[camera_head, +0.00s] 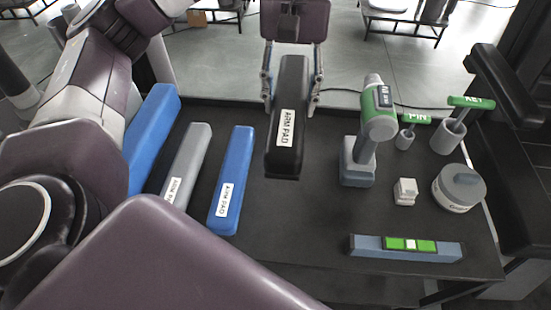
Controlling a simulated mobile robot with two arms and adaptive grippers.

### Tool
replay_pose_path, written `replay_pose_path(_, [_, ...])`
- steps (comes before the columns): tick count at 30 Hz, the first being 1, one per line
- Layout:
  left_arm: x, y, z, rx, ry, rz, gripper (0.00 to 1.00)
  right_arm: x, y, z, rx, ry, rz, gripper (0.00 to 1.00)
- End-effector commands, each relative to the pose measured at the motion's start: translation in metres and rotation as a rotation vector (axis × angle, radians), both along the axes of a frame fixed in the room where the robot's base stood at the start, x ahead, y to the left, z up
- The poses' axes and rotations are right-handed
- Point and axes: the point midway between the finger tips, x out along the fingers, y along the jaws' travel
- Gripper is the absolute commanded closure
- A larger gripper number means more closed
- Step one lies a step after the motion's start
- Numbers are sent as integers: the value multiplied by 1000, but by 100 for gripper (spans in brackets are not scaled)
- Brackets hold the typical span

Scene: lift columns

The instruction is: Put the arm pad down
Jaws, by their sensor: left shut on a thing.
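A black arm pad (290,105) with a white "ARM PAD" label is in the middle of the head view, its long side pointing towards me. My left gripper (292,92) comes in from the top, with one finger on each side of the pad's far part, and is shut on it. The pad is over the dark table (300,220); I cannot tell whether its underside touches the top. A blue arm pad (233,175), a grey arm pad (190,160) and another blue pad (150,125) lie to its left. My right gripper is not in view.
A drill-like tool (366,130) stands right of the black pad. The table between the blue pad and level is clear.

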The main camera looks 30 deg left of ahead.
Motion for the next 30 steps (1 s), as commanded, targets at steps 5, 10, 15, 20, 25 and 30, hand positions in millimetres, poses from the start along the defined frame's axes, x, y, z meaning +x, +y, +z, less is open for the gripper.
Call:
replay_pose_path(5, [-2, 0, -26, -2, 6, 1, 86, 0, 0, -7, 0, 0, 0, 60])
replay_pose_path(10, [-2, 1, -66, 1, 5, 4, 86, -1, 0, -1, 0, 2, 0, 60])
replay_pose_path(15, [-2, 0, -110, 0, 5, 3, 86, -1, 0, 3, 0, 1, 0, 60])
replay_pose_path(20, [-2, 0, -141, 0, 3, 3, 86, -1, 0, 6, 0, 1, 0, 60])
replay_pose_path(25, [-1, 0, -154, -1, 1, 3, 86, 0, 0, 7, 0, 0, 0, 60])
replay_pose_path(30, [-2, 0, -178, 0, 3, 3, 86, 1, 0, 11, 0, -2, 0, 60])
